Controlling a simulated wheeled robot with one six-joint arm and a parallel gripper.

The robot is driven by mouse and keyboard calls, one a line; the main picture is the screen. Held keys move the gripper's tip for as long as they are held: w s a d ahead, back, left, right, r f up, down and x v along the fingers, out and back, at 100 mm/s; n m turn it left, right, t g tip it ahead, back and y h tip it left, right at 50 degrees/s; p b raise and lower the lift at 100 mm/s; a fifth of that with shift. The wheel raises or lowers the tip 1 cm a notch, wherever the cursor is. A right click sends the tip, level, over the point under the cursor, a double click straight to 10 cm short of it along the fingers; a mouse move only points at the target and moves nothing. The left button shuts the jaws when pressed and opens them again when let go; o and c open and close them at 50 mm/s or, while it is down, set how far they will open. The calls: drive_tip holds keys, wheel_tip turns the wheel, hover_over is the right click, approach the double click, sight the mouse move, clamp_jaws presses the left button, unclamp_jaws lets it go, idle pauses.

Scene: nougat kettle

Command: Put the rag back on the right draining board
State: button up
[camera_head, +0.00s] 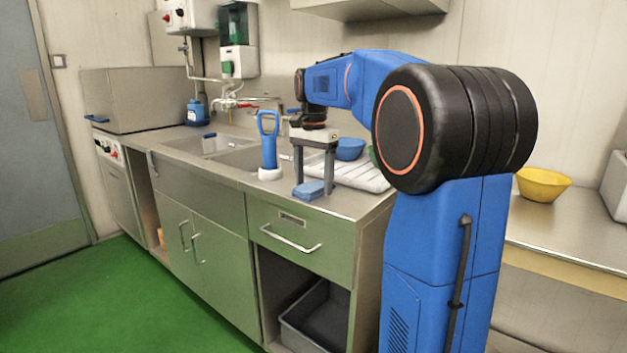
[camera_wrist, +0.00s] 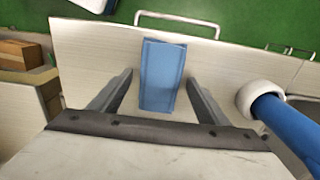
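The blue folded rag (camera_head: 312,190) lies flat on the steel worktop near its front edge, beside the ribbed right draining board (camera_head: 352,176). The rag also shows in the wrist view (camera_wrist: 163,72), lying between the lines of the two fingers. My gripper (camera_head: 314,188) points down over the rag with its fingers apart, one to each side. In the wrist view my gripper (camera_wrist: 158,82) is open, with a gap between each finger and the rag. I cannot tell how far the fingertips are above the worktop.
A blue-handled brush with a white head (camera_head: 268,155) stands upright just left of my gripper. A blue bowl (camera_head: 349,149) sits behind, by the draining board. The sink basins (camera_head: 205,144) are further left. A yellow bowl (camera_head: 542,184) stands on the right-hand table.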

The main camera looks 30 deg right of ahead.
sight(314, 184)
drive_tip(key=shift+r, duration=0.15)
wheel_tip(314, 184, up, 12)
idle(0.7)
drive_tip(key=s+a+f+n+t, duration=0.1)
drive_tip(key=s+a+f+n, duration=0.4)
drive_tip(key=s, duration=0.3)
drive_tip(key=s+a+f+n+t, duration=0.1)
drive_tip(key=s+a+f+n, duration=0.1)
drive_tip(key=s+a+f, duration=0.5)
drive_tip(key=s+a+f+n+t, duration=0.2)
drive_tip(key=s+f+n, duration=0.5)
drive_tip(key=s+f, duration=0.8)
wheel_tip(314, 184, down, 3)
drive_tip(key=shift+a+f+t, duration=0.1)
drive_tip(key=shift+a+t, duration=0.3)
drive_tip(key=shift+a, duration=0.35)
